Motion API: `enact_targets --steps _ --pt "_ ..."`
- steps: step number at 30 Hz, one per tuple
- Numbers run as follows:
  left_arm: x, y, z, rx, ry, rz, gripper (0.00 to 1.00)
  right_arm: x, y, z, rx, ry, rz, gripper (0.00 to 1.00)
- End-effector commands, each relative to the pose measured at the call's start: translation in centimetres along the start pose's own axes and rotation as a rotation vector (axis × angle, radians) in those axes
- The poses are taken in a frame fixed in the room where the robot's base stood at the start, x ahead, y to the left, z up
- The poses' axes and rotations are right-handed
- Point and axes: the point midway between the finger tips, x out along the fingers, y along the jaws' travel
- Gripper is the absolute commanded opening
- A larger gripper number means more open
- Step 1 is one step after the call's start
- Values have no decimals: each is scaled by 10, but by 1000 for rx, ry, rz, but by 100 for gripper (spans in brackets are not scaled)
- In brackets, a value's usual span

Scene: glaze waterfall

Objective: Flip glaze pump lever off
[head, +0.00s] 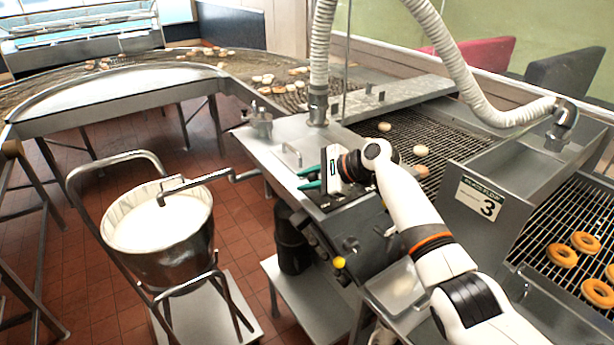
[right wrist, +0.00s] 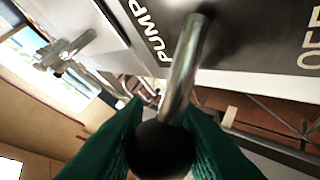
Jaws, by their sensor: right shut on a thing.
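The glaze pump lever (right wrist: 184,62) is a metal rod with a dark round knob (right wrist: 160,148), seen in the right wrist view. It comes out of a dark panel (right wrist: 255,45) lettered "PUMP". My right gripper (right wrist: 160,140) has green fingers, one on each side of the knob, and is shut on it. In the head view my right gripper (head: 311,180) is at the near left edge of the steel glazing machine (head: 290,140). There the gripper and arm hide the lever. My left gripper is not in view.
A bucket of white glaze (head: 158,232) stands on a wheeled cart left of the machine. A yellow knob (head: 339,262) is on the machine's front below my right arm. White hoses (head: 319,60) hang above. Ring doughnuts (head: 561,255) lie on the wire conveyor at right.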

Motion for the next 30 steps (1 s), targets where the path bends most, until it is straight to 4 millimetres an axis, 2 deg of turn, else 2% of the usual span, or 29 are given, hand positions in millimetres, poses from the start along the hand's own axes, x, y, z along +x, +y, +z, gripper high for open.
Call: enact_targets --steps 14,15,18,26,30 --pt "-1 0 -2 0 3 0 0 1 -1 1 -10 -10 -2 0" --pt "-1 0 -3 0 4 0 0 1 -1 1 -10 -10 -2 31" --pt "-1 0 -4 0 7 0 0 1 -1 1 -10 -9 -1 46" --pt "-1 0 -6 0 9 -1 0 0 0 1 -9 -9 0 46" --pt "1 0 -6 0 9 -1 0 -7 0 2 -9 -9 2 46"
